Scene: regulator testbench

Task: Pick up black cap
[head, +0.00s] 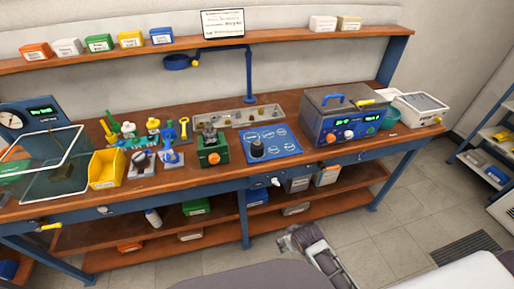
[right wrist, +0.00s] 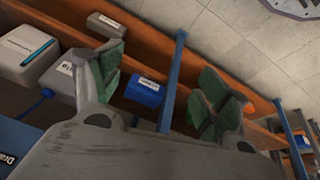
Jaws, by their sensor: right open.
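A small black cap (head: 257,149) stands on the blue mat (head: 284,151) with white printed outlines, at the middle of the workbench in the head view. My right gripper (head: 288,239) is low in front of the bench, below the tabletop and apart from the cap. In the right wrist view the right gripper (right wrist: 160,85) has its green-padded fingers spread wide with nothing between them. The cap does not show clearly in that view. My left gripper is not in view.
A green-based fixture (head: 212,151) stands left of the mat. A grey and blue test box (head: 343,118) stands right of it. A grey parts tray (head: 240,116) lies behind. A yellow bin (head: 107,169) is further left. The bench's front edge lies between my right gripper and the mat.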

